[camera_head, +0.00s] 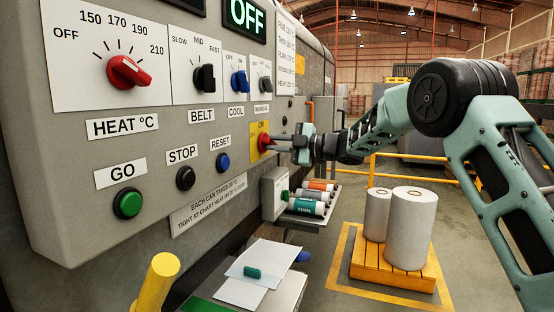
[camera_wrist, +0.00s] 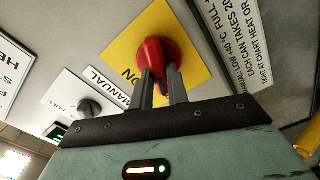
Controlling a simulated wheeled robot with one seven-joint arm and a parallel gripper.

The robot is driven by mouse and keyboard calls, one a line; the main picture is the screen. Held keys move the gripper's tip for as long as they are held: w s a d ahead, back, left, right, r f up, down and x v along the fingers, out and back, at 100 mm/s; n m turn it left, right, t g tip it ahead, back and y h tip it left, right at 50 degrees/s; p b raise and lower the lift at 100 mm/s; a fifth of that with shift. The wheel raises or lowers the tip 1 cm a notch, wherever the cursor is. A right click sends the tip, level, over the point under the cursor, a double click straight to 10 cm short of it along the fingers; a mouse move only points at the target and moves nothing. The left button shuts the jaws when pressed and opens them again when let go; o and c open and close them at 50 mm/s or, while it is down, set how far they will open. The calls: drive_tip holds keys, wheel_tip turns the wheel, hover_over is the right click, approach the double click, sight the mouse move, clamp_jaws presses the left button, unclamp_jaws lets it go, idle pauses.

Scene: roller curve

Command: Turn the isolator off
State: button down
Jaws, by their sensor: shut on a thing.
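The isolator is a red rotary knob (camera_head: 264,142) on a yellow plate (camera_head: 257,128) marked "ON", low on the right side of the grey control panel. In the wrist view the red knob (camera_wrist: 154,54) sits on its yellow plate (camera_wrist: 193,35), with part of the "ON" lettering showing. My gripper (camera_head: 273,144) reaches it from the right. In the wrist view my gripper's two dark fingers (camera_wrist: 160,78) are shut on the knob, one on each side of its handle. The fingers hide part of the handle and the plate.
The panel also carries a red heat knob (camera_head: 128,71), a green GO button (camera_head: 127,203), a black STOP button (camera_head: 185,178) and a blue RESET button (camera_head: 223,161). A shelf with several cans (camera_head: 306,207) juts out below my gripper. A pallet (camera_head: 392,268) with white rolls stands right.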

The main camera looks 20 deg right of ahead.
drive_tip(key=n+b, duration=0.1)
drive_tip(key=b, duration=0.1)
drive_tip(key=n+b, duration=0.1)
drive_tip(key=n, duration=0.1)
drive_tip(key=n+b, duration=0.1)
drive_tip(key=b, duration=0.1)
drive_tip(key=shift+f+n+b, duration=0.3)
drive_tip(key=shift+n, duration=0.1)
drive_tip(key=c, duration=1.4)
unclamp_jaws()
drive_tip(key=shift+r, duration=0.1)
drive_tip(key=shift+o, duration=0.2)
drive_tip(key=shift+s+d, duration=0.1)
drive_tip(key=b+v, duration=0.1)
drive_tip(key=v, duration=1.6)
drive_tip(key=shift+b, duration=0.35)
